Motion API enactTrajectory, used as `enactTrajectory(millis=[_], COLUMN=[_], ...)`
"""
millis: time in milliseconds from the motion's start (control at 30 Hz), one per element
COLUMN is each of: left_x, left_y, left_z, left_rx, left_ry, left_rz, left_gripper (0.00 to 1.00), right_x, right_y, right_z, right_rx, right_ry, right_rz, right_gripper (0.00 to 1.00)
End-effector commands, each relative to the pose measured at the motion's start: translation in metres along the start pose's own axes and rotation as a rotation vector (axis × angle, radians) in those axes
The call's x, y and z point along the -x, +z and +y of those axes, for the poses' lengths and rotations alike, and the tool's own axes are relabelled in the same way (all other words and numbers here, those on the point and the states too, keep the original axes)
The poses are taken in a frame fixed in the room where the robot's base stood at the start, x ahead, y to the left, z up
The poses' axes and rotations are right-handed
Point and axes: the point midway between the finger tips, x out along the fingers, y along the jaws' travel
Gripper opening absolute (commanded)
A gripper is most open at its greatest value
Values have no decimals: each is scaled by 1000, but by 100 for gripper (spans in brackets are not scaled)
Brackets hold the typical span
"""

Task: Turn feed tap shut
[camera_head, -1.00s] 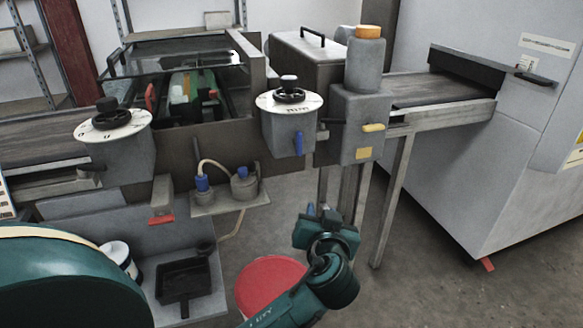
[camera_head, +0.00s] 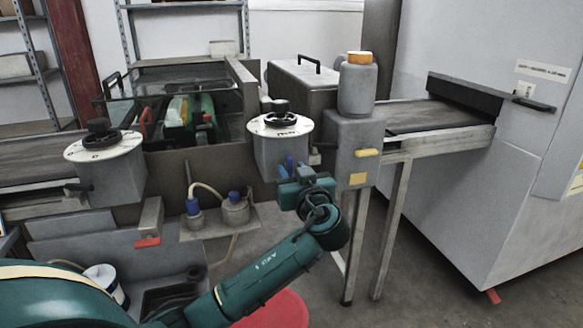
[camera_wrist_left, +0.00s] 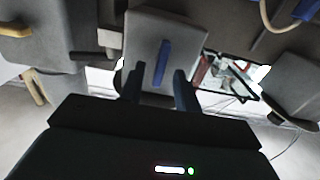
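A blue lever (camera_head: 290,162) hangs on the front of the middle grey box, below its white dial; I take it to be the feed tap. In the left wrist view the blue lever (camera_wrist_left: 162,62) stands out from the grey box face. My left gripper (camera_head: 294,173) is just in front of that box in the head view. In the left wrist view my left gripper (camera_wrist_left: 159,78) is open, with one dark finger on each side of the lever and gaps between. Whether the fingertips reach past the lever's end is hard to tell. My right gripper is in neither view.
A grey box with a yellow lever (camera_head: 369,153) and an orange-capped bottle (camera_head: 357,88) stands close on the right. Two blue-topped pots (camera_head: 235,209) sit on a small shelf at left. A red round top (camera_head: 285,312) is below my arm.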

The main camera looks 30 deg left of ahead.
Motion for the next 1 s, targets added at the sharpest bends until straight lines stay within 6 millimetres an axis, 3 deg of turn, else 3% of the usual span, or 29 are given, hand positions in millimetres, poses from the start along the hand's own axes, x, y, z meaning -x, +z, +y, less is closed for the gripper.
enactTrajectory(millis=[200, 467, 867, 1000], left_x=[-15, -16, -16, -16], left_y=[0, 0, 0, 0], left_z=[0, 0, 0, 0], left_rx=[1, 0, 0, 0], left_ry=[0, 1, 1, 1], left_rz=[0, -1, -1, -1], left_gripper=[33, 33, 1, 0], right_x=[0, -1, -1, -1], right_y=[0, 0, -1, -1], right_z=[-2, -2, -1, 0], right_rx=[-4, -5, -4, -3], right_ry=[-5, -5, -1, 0], right_rz=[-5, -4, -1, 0], right_gripper=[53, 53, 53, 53])
